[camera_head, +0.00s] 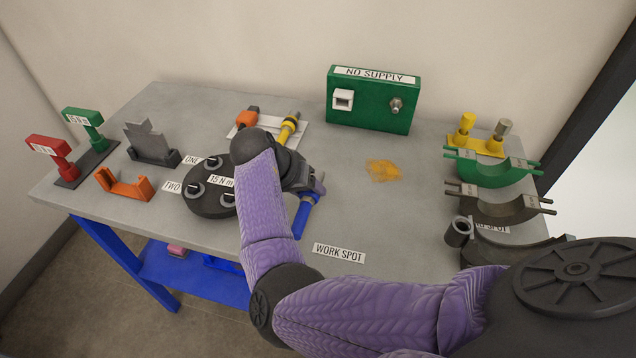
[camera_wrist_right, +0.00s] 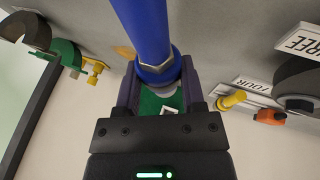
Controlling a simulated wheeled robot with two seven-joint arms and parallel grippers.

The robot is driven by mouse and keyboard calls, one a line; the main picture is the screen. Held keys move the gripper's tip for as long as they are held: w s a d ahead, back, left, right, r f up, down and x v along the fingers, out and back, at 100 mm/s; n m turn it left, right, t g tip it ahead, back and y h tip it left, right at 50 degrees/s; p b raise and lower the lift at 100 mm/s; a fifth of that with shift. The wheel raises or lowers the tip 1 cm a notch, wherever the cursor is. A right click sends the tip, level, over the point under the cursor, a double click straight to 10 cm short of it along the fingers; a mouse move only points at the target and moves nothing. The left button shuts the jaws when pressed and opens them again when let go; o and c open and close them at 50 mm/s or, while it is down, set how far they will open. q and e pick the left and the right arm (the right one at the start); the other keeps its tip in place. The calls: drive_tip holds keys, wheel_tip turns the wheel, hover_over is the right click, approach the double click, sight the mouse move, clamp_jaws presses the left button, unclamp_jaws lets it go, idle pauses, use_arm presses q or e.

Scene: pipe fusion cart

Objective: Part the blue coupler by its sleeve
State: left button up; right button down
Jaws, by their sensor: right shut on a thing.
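The blue coupler (camera_head: 304,214) shows in the head view as a blue rod slanting down from my right gripper (camera_head: 316,186) over the worktop. In the right wrist view the coupler (camera_wrist_right: 147,30) is a thick blue tube with a wider collar, its sleeve (camera_wrist_right: 156,73), at its near end. My right gripper (camera_wrist_right: 160,88) is shut on the coupler, with the purple fingers on either side of the collar. The gripper hides the coupler's upper end in the head view. I cannot tell whether the coupler is joined or parted. My left gripper is out of view.
A green NO SUPPLY box (camera_head: 371,100) stands at the back. A black round holder (camera_head: 209,204) is left of my gripper; yellow (camera_head: 288,128) and orange (camera_head: 247,117) pieces lie behind it. Half-round clamps (camera_head: 497,205) line the right. The worktop near the WORK SPOT label (camera_head: 339,253) is clear.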

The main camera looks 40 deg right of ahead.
sight(319, 213)
drive_tip(key=shift+w+d, duration=0.1)
drive_tip(key=shift+d, duration=0.25)
drive_tip(key=shift+r+p, duration=0.1)
drive_tip(key=shift+p, duration=0.3)
use_arm(q)
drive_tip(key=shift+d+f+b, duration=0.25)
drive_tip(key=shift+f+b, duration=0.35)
drive_tip(key=shift+b, duration=0.2)
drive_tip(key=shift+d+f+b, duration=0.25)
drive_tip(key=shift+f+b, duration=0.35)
drive_tip(key=shift+b, duration=0.2)
use_arm(e)
drive_tip(key=shift+f, duration=2.75)
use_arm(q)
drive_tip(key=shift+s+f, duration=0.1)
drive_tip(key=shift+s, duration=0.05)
use_arm(e)
drive_tip(key=shift+f, duration=0.2)
drive_tip(key=shift+c, duration=0.5)
unclamp_jaws()
